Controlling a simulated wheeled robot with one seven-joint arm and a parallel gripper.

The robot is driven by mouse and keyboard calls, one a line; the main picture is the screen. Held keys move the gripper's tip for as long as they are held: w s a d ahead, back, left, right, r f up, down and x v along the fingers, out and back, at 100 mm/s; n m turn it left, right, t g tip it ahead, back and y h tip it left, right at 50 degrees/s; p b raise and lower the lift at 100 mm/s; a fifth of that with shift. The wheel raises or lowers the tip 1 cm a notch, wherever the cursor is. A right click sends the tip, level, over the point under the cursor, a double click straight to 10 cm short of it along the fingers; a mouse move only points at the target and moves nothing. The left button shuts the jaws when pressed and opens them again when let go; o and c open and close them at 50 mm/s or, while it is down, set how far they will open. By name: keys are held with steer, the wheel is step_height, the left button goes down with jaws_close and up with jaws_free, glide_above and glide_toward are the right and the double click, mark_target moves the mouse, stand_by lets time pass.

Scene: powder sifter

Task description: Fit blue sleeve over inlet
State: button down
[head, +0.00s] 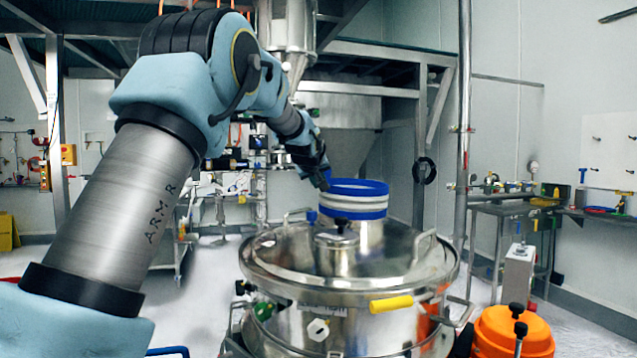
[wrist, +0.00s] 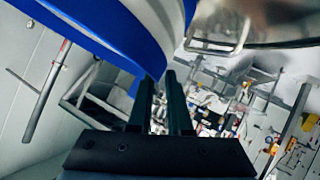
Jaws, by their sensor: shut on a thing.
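The blue sleeve (head: 353,200), a white ribbed ring with blue bands at top and bottom, is upright above the sifter lid in the head view. Its curved side fills the upper left of the wrist view (wrist: 95,40). The steel inlet (head: 366,232) shows just below the sleeve's lower band on the lid. I cannot tell whether the sleeve is around it or only above it. My gripper (head: 326,180) is at the sleeve's left rim and shut on it. The two dark fingers (wrist: 160,82) are close together at the sleeve's edge in the wrist view.
The round steel sifter (head: 330,262) has raised lid handles and a yellow-gripped handle (head: 391,304) in front. A steel chute (head: 294,35) hangs above and behind. An orange bin (head: 512,335) stands at lower right. Side tables line the right wall.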

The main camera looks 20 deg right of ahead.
steer(key=shift+s+d+g+p, duration=0.25)
steer(key=shift+g+p, duration=0.25)
steer(key=shift+p, duration=0.4)
steer(key=shift+s+f+h, duration=0.1)
steer(key=shift+f+h, duration=0.2)
steer(key=shift+f, duration=0.05)
steer(key=c, duration=0.8)
jaws_free()
steer(key=shift+o, duration=0.2)
steer(key=shift+a+r, duration=0.15)
steer(key=shift+a+r+b, duration=0.1)
steer(key=shift+a+b, duration=0.05)
steer(key=shift+b, duration=0.15)
steer(key=b+v, duration=0.3)
steer(key=v, duration=0.7)
steer(key=shift+s, duration=0.15)
steer(key=shift+r, duration=0.1)
